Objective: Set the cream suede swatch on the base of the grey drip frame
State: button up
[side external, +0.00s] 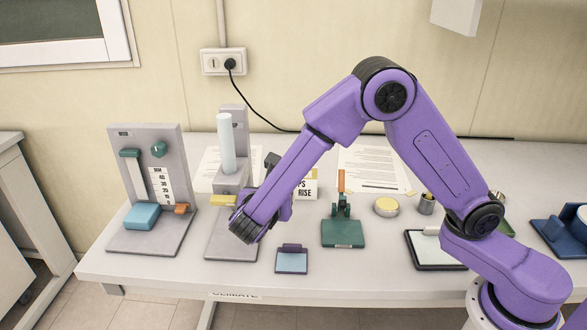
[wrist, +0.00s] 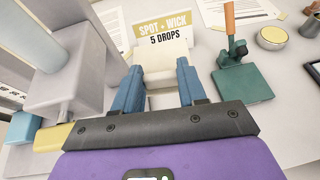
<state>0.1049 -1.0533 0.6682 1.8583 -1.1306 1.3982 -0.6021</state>
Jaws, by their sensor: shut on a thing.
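The grey drip frame (side external: 242,130) stands left of centre in the side external view, with a pale blue tube (side external: 226,143) upright on it. Its flat base (side external: 228,248) reaches toward the table's front edge. My gripper (side external: 243,229) is low over or beside that base; I cannot tell the exact height. In the wrist view its two blue fingers (wrist: 164,88) are closed on a cream piece, seemingly the cream suede swatch (wrist: 160,99), only partly visible. The side external view hides the swatch. The frame (wrist: 78,88) is left of my fingers in the wrist view.
A yellow block (side external: 222,200) is on the frame, close to my gripper. A grey gauge stand (side external: 178,165) is to the left. A small blue pad (side external: 292,262) and a green stand (side external: 342,232) are to the right. A "SPOT WICK" sign (wrist: 162,35) stands beyond my fingers.

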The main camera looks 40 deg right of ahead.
jog(key=s+a+f+m+g, duration=0.1)
jog(key=a+f, duration=0.2)
jog(key=a, duration=0.2)
jog(key=n+t+y, duration=0.1)
jog(key=n+t, duration=0.1)
send_over(232, 248)
jog(key=shift+f, duration=0.1)
jog(key=shift+f, duration=2.9)
jog(key=shift+f, duration=1)
jog(key=o, duration=1.1)
